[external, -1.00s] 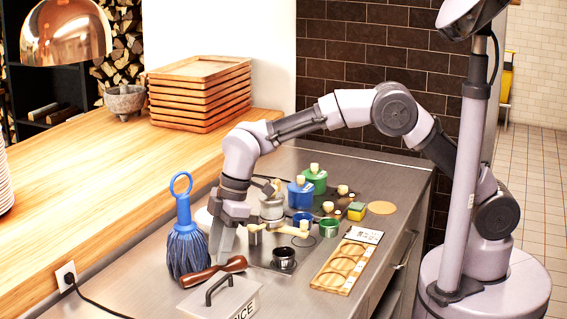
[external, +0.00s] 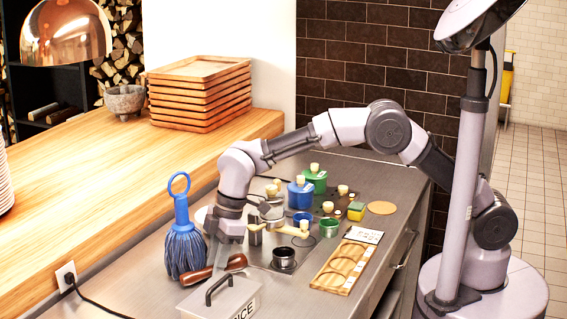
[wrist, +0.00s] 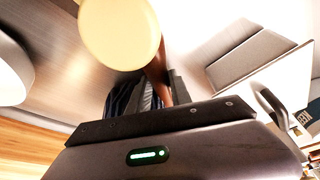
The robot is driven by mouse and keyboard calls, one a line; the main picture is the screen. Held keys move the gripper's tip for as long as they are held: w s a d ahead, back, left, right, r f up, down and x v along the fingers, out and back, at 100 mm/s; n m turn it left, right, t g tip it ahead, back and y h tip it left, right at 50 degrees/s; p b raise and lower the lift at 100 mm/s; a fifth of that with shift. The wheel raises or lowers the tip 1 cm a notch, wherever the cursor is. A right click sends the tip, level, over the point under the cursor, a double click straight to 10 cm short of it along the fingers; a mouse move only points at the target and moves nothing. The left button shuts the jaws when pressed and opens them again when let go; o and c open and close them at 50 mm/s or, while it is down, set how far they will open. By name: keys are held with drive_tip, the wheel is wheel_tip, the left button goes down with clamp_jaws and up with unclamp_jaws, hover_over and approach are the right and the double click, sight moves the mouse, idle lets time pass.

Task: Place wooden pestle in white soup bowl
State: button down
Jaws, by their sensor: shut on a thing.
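The wooden pestle (external: 196,277), dark reddish brown, lies at the front of the steel counter, between the blue brush and the rice box. My gripper (external: 226,266) points down over its middle and is shut on it. In the wrist view, a brown length of the pestle (wrist: 157,72) shows by my gripper (wrist: 155,92); the rest is hidden. The white soup bowl (external: 201,216) is mostly hidden behind my wrist and the brush in the external view. A white rounded rim, likely the bowl (wrist: 12,72), shows at the wrist view's left edge.
The blue brush (external: 185,250) stands close left of the pestle. The white rice box (external: 222,298) with a dark handle is just in front. A pale wooden handle (external: 291,231), pots and a wooden tray (external: 345,268) lie to the right. A pale round end (wrist: 120,30) fills the wrist view's top.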

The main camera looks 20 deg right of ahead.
wheel_tip(320, 180, up, 28)
drive_tip(key=r+p, duration=0.1)
drive_tip(key=p, duration=0.7)
drive_tip(key=w+d+m+t+p, duration=0.1)
drive_tip(key=w+d+m+p, duration=0.3)
drive_tip(key=w, duration=0.6)
drive_tip(key=w+d+m+t+p, duration=0.1)
drive_tip(key=w+d+m+p, duration=0.1)
drive_tip(key=w+d+p, duration=0.65)
drive_tip(key=shift+m, duration=0.3)
drive_tip(key=d+b+x, duration=0.1)
drive_tip(key=x, duration=0.6)
drive_tip(key=d+f+b+x, duration=0.1)
drive_tip(key=d+b+x, duration=0.1)
drive_tip(key=x, duration=0.6)
drive_tip(key=d+b+x, duration=0.2)
drive_tip(key=x, duration=0.6)
drive_tip(key=shift+s+a+f, duration=0.1)
drive_tip(key=shift+s+f, duration=0.05)
drive_tip(key=shift+f, duration=0.4)
